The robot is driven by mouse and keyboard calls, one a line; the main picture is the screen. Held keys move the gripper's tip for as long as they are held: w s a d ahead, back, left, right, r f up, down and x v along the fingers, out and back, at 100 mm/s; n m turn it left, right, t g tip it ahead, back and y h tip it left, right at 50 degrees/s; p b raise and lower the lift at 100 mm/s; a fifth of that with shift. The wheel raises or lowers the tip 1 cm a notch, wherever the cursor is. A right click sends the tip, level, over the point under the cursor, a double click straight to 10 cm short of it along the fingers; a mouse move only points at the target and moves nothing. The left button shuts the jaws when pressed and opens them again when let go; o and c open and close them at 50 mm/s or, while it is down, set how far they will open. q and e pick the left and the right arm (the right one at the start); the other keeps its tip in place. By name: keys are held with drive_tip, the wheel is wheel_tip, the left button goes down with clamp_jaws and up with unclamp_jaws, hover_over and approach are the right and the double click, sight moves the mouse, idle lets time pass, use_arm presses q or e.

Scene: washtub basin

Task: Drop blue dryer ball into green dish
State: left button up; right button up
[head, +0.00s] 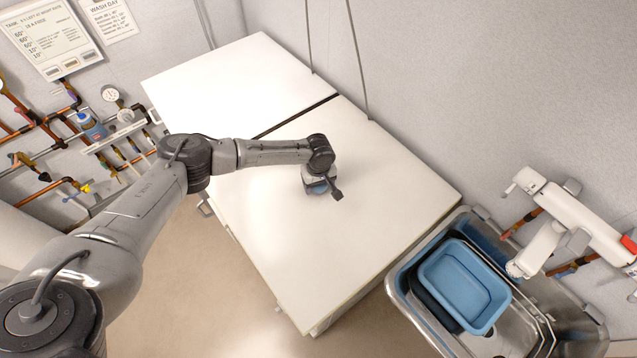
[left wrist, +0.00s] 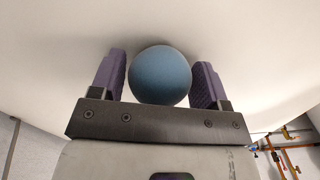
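The blue dryer ball (left wrist: 160,75) sits between the two purple-padded fingers of my left gripper (left wrist: 157,80) in the left wrist view. A narrow gap seems to show beside the ball, so the fingers look open around it. In the head view my left gripper (head: 320,187) points down at the white top, near its middle. It mostly hides the ball there; only a bit of blue shows under it. I see no green dish in either view. My right gripper is not in view.
The white top (head: 390,190) is otherwise clear, with a dark seam across it. A metal sink (head: 400,283) at the lower right holds a blue basin (head: 462,275). A white tap-like fixture (head: 570,215) juts from the right wall. Pipes and gauges line the left wall.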

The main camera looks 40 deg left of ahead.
use_arm(q)
drive_tip(key=shift+o, duration=1.1)
drive_tip(key=shift+r, duration=0.1)
